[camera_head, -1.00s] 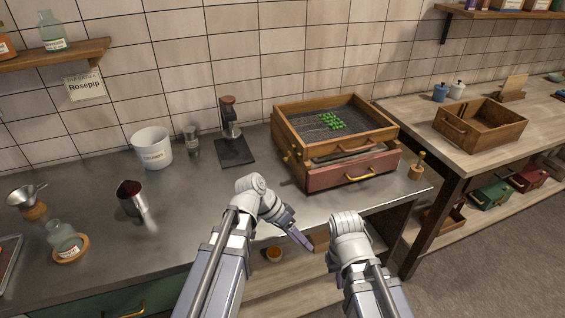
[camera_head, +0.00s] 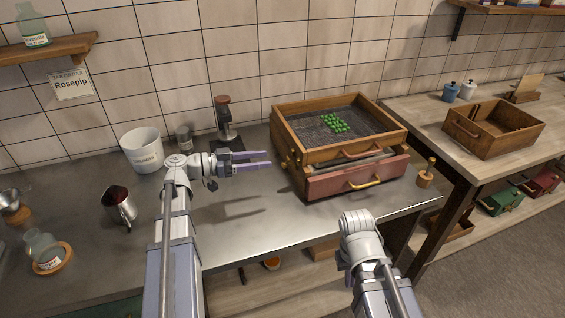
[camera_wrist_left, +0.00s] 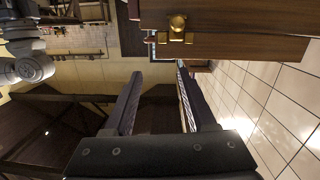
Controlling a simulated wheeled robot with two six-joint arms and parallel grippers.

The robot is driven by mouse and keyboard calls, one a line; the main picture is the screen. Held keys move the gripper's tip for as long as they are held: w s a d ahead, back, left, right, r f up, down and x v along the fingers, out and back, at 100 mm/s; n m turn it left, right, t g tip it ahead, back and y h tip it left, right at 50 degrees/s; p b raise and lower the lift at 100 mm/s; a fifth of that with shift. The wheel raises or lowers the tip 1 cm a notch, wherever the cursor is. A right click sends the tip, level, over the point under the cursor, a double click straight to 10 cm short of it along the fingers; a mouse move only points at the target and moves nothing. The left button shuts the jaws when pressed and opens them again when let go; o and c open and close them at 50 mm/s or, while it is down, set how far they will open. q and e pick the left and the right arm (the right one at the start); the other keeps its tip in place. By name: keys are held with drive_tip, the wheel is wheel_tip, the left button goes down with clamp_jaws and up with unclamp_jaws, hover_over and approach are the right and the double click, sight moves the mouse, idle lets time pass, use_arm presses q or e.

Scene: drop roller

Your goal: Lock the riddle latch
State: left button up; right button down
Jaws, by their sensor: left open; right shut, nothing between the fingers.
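The riddle (camera_head: 300,150) is a wooden frame with dark mesh and green pellets on it. It sits on a wooden unit with a red drawer front (camera_head: 345,180). A brass latch (camera_head: 287,163) is on its left side; in the left wrist view the brass latch (camera_wrist_left: 177,28) shows on the wooden side near the top. My left gripper (camera_head: 268,158) is open and empty, left of the latch and apart from it, fingers pointing right. Its fingers show in the left wrist view (camera_wrist_left: 157,72) with nothing between them. My right gripper is hidden; only its arm shows.
A white tub (camera_head: 142,150), a glass jar (camera_head: 184,138) and a dark stand (camera_head: 226,125) are behind my left arm. A metal cup (camera_head: 121,207) is at left. A wooden-handled tool (camera_head: 427,174) stands right of the drawer. The counter front is clear.

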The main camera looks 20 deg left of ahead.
use_arm(q)
drive_tip(key=shift+t, duration=0.6)
drive_tip(key=f+b, duration=0.2)
drive_tip(key=b, duration=0.1)
drive_tip(key=a+f+b, duration=0.1)
drive_tip(key=f+b, duration=0.1)
drive_tip(key=b, duration=0.1)
drive_tip(key=w+a+f+b, duration=0.1)
drive_tip(key=f+b, duration=0.1)
drive_tip(key=shift+a+f+b, duration=0.25)
drive_tip(key=shift+f+b, duration=0.15)
drive_tip(key=x, duration=0.7)
drive_tip(key=shift+r+p, duration=0.4)
drive_tip(key=shift+r, duration=0.1)
use_arm(e)
wheel_tip(320, 180, down, 8)
drive_tip(key=shift+w, duration=0.3)
use_arm(q)
drive_tip(key=shift+w+d, duration=0.1)
use_arm(e)
drive_tip(key=shift+d, duration=0.1)
use_arm(q)
clamp_jaws()
